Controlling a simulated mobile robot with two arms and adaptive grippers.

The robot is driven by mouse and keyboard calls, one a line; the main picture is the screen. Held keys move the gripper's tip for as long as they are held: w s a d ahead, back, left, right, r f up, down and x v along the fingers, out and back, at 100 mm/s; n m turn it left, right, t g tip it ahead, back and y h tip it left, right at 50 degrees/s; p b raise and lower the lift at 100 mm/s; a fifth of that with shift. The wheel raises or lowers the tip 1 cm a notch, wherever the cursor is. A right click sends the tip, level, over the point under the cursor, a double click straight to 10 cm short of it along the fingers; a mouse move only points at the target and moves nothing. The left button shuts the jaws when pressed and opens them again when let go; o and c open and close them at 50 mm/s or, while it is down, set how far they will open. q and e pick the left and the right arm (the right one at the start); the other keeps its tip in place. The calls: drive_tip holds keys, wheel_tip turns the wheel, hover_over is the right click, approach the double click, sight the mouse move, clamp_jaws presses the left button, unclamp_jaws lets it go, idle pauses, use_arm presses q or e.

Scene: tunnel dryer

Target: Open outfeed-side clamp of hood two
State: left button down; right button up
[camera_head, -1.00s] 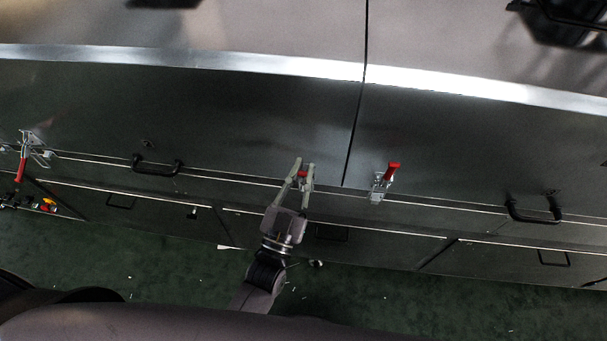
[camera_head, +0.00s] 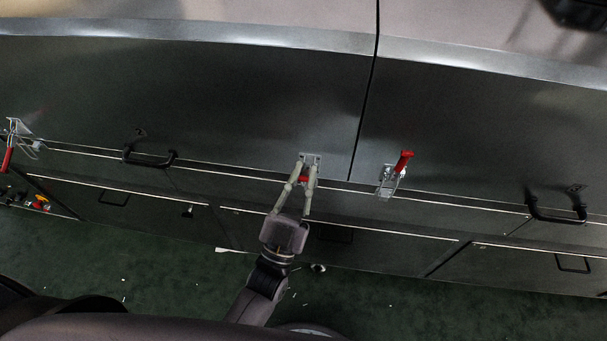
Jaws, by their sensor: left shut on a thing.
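A toggle clamp (camera_head: 312,159) with a red handle (camera_head: 303,179) sits on the front of the dark hood panel, left of the vertical seam. My left gripper (camera_head: 307,172) reaches up from below and is shut on this red handle. Its fingers hide part of the clamp, and the handle shows between them, below the bracket. Another clamp (camera_head: 388,183), right of the seam, has its red handle (camera_head: 404,160) pointing up. A third clamp (camera_head: 20,132) at the far left has its red handle (camera_head: 7,160) pointing down. My right gripper is not in view.
Black grab handles (camera_head: 150,160) and (camera_head: 557,215) stand out from the hood fronts. Lower panels with small handles (camera_head: 573,264) run below. Red and yellow controls (camera_head: 40,202) are at lower left. The green floor (camera_head: 420,310) has small white scraps.

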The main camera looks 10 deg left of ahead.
use_arm(q)
drive_tip(key=c, duration=1.9)
unclamp_jaws()
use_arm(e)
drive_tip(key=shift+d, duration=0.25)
use_arm(q)
drive_tip(key=shift+s+f, duration=0.1)
drive_tip(key=shift+f, duration=0.05)
drive_tip(key=v, duration=1.1)
drive_tip(key=shift+s+a+f, duration=0.1)
drive_tip(key=shift+s+f, duration=0.05)
drive_tip(key=shift+s, duration=0.15)
